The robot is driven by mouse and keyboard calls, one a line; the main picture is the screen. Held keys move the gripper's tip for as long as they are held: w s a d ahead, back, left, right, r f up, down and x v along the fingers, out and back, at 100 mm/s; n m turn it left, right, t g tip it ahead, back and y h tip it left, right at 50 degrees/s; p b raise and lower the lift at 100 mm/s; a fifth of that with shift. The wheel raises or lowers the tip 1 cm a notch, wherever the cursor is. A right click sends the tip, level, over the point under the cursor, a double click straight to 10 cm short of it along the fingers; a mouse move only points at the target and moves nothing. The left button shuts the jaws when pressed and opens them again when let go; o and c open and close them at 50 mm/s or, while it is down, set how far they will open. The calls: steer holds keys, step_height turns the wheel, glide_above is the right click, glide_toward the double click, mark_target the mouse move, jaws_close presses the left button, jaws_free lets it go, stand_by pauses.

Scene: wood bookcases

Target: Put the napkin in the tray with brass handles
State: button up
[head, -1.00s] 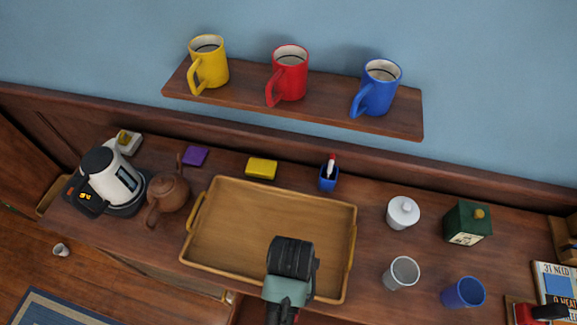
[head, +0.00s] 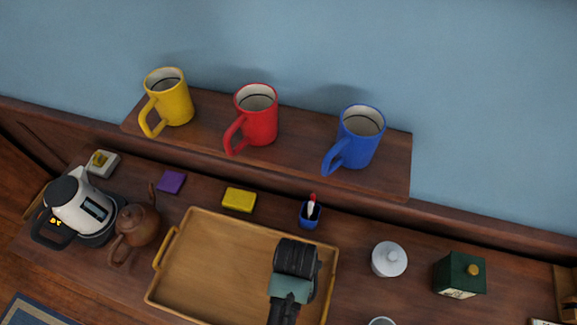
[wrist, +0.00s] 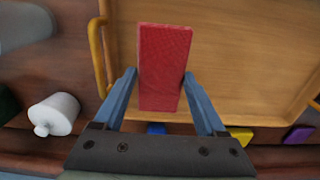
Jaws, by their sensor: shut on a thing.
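A wooden tray with brass-coloured handles (head: 205,270) lies on the cabinet top; the picture's lower edge cuts off its front. Its left handle (head: 165,248) shows clearly. My gripper (wrist: 160,75) is shut on a red folded napkin (wrist: 165,50), with one finger at each side. In the wrist view the napkin is seen against the tray floor (wrist: 235,60), close to one handle (wrist: 97,50). How high it hangs I cannot tell. In the head view my wrist is over the tray's right part and hides the napkin.
Behind the tray are a yellow block (head: 239,200) and a blue pen cup (head: 310,214). A teapot (head: 136,229) and kettle (head: 82,207) stand left, a white lidded jar (head: 389,259) and green box (head: 460,275) right. Several mugs (head: 256,115) stand on a shelf above.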

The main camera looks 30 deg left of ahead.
steer(key=shift+f, duration=3.3)
steer(key=shift+f, duration=0.1)
steer(key=o, duration=1.3)
steer(key=shift+c, duration=0.2)
step_height(320, 180, up, 12)
steer(key=shift+r, duration=0.15)
